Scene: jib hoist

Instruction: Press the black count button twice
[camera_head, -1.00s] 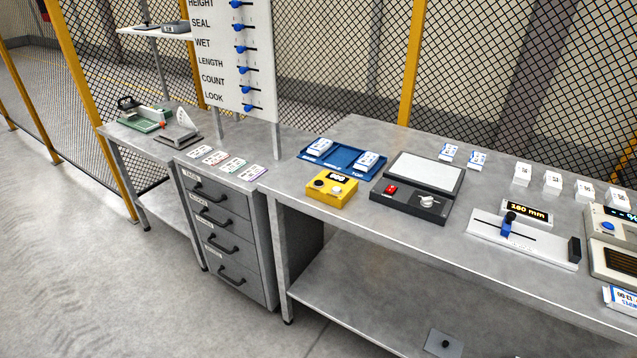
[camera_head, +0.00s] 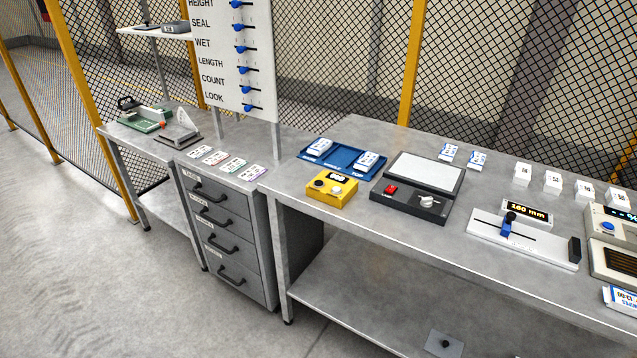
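A yellow counter box (camera_head: 332,189) sits on the workbench near its front left corner. A black button (camera_head: 319,183) is on its left side and a white knob or button (camera_head: 336,190) is to the right of it. A small dark display (camera_head: 338,177) at the back of the box shows digits too small to read surely. Neither of my grippers is in view, and nothing touches the box.
A blue tray (camera_head: 342,160) with white boxes lies behind the counter. A dark device (camera_head: 411,202) with a red button stands to its right, then a white measuring slide (camera_head: 520,240). A drawer cabinet (camera_head: 225,220) stands left. The bench front edge by the counter is clear.

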